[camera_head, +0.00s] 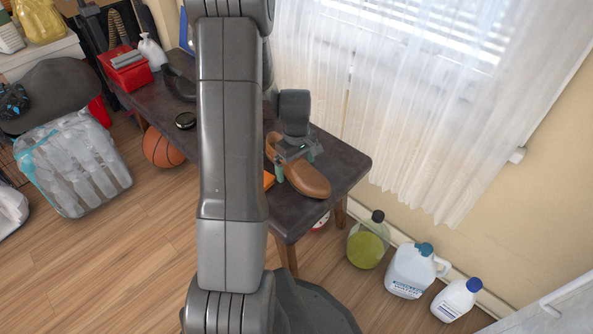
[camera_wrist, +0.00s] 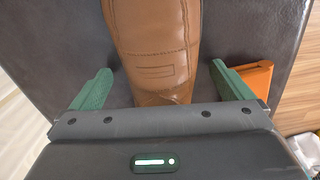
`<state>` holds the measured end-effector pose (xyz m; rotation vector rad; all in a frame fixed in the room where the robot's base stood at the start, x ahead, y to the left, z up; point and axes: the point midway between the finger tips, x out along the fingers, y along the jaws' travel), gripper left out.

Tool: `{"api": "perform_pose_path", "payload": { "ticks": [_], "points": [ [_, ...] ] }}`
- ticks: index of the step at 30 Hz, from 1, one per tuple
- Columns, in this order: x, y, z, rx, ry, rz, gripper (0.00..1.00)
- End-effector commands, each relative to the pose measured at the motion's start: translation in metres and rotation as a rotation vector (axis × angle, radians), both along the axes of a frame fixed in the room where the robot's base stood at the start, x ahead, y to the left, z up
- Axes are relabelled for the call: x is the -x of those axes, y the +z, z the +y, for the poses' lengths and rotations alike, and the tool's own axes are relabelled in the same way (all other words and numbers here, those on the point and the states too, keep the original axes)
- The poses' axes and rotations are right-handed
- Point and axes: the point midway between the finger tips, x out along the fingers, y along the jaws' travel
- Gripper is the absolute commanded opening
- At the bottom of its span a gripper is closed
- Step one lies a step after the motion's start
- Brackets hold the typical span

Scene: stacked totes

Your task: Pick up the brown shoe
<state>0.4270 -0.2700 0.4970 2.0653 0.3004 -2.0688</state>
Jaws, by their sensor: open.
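The brown shoe (camera_head: 309,184) lies on the dark bench near its right end in the head view. In the wrist view the shoe (camera_wrist: 155,45) runs from the top edge down between the fingers, with visible stitching. My gripper (camera_head: 296,163) is over the shoe. In the wrist view my gripper (camera_wrist: 158,88) is open, with one green finger on each side of the shoe and a gap on both sides. The shoe's far part is partly hidden by my arm and gripper in the head view.
The dark bench (camera_head: 346,162) also holds an orange item (camera_head: 268,180) close beside the shoe, also in the wrist view (camera_wrist: 256,76). A red bin (camera_head: 127,73) stands at its far end. Several jugs (camera_head: 410,270) stand on the floor by the curtained wall.

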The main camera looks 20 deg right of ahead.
Motion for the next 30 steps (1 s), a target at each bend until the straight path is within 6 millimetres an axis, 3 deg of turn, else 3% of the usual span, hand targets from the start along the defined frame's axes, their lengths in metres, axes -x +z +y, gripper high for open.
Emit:
{"api": "perform_pose_path", "payload": {
  "ticks": [7, 15, 18, 23, 24, 30],
  "points": [
    [0.0, -0.004, 0.0, 0.002, 0.0, -0.002, 0.99],
    [0.0, -0.003, 0.0, 0.001, 0.0, -0.001, 0.46],
    [0.0, -0.003, 0.0, 0.002, 0.0, -0.002, 0.39],
    [0.0, 0.0, 0.0, 0.002, 0.0, -0.002, 0.39],
    [0.0, 0.003, 0.0, 0.001, 0.0, -0.002, 0.32],
    [-0.001, 0.041, -0.001, 0.003, 0.0, -0.005, 0.32]
  ]
}}
